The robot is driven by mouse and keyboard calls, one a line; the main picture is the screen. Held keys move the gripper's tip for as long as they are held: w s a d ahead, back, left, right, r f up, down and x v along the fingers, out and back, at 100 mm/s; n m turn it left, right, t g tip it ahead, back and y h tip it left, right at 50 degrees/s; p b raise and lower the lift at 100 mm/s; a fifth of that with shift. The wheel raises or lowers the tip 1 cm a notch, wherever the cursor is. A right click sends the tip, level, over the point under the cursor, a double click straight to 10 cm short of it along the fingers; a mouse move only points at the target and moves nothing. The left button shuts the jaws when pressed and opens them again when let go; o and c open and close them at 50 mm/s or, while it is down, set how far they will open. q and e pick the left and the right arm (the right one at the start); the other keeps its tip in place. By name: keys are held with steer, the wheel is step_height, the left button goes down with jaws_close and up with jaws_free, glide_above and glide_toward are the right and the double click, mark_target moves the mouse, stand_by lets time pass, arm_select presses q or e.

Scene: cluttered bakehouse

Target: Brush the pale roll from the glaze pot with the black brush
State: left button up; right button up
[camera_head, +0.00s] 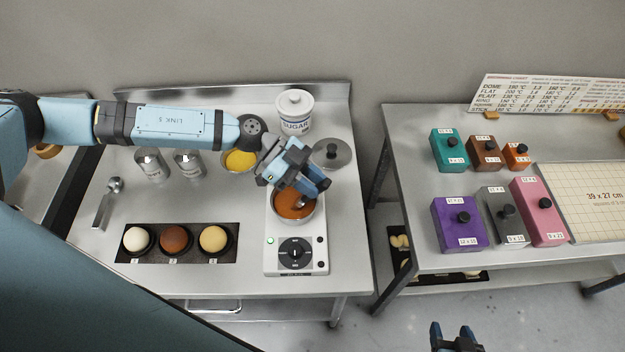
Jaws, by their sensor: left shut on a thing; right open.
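The pale roll (137,239) is the leftmost of three rolls in a dark tray (189,259). A brown roll (174,239) and a tan roll (213,238) sit to its right. The glaze pot (284,218), with orange-brown glaze inside, stands on a white hotplate (295,265). My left gripper (306,187) is over the pot, shut on what seems to be the black brush. The brush is mostly hidden by the fingers, and its bristle end appears to be down at the glaze. My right gripper (456,334) is open and empty at the bottom edge, over the floor.
A yellow-filled bowl (240,160), a sugar jar (295,113), a grey lid (332,153) and two metal tins (151,165) stand behind. A metal utensil (107,203) lies at left. Coloured boxes (458,224) fill the right table, across a gap.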

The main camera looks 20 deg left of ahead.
mark_target(324, 180)
stand_by(0.4)
arm_select(q)
steer(key=shift+r+p, duration=0.7)
steer(key=shift+r, duration=3.6)
